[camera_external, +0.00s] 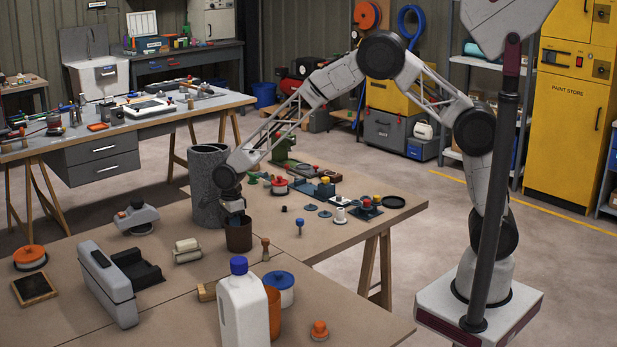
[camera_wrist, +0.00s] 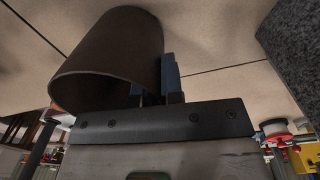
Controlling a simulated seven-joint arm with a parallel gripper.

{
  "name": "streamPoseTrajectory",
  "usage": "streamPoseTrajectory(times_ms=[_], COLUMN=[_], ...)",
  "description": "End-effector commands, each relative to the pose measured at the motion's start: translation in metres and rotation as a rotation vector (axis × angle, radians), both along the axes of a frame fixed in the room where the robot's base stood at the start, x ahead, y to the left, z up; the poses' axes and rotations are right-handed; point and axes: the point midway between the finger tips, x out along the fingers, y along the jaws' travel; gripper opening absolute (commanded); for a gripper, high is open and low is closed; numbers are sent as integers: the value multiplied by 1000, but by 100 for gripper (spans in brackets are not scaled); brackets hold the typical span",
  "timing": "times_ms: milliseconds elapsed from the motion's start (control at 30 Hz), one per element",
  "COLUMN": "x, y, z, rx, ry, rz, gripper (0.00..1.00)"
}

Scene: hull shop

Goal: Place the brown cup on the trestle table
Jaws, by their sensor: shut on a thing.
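The brown cup (camera_external: 239,236) is in my gripper (camera_external: 236,212), which is shut on its upper part. In the wrist view the cup (camera_wrist: 110,62) fills the upper left, mouth facing the lower left, with a blue fingertip (camera_wrist: 170,72) against its wall.
A tall grey speckled cylinder (camera_external: 208,185) stands just behind the cup, also in the wrist view (camera_wrist: 290,40). A wooden stamp (camera_external: 265,248) is to its right, cream blocks (camera_external: 187,250) to its left. A white bottle (camera_external: 243,308) stands in front. Small parts crowd behind right.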

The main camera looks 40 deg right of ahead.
Motion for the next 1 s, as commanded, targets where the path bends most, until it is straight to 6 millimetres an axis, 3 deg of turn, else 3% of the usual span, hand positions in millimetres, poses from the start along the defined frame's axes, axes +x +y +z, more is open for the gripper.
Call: streamPoseTrajectory(times_ms=[200, 233, 400, 767, 1000], x=[0, 0, 0, 0, 1], y=[0, 0, 0, 0, 0], z=[-3, -3, -3, -1, 16], rx=[0, 0, 0, 0, 1], ry=[0, 0, 0, 0, -1], rz=[0, 0, 0, 0, 0], gripper=[0, 11, 33, 33, 33])
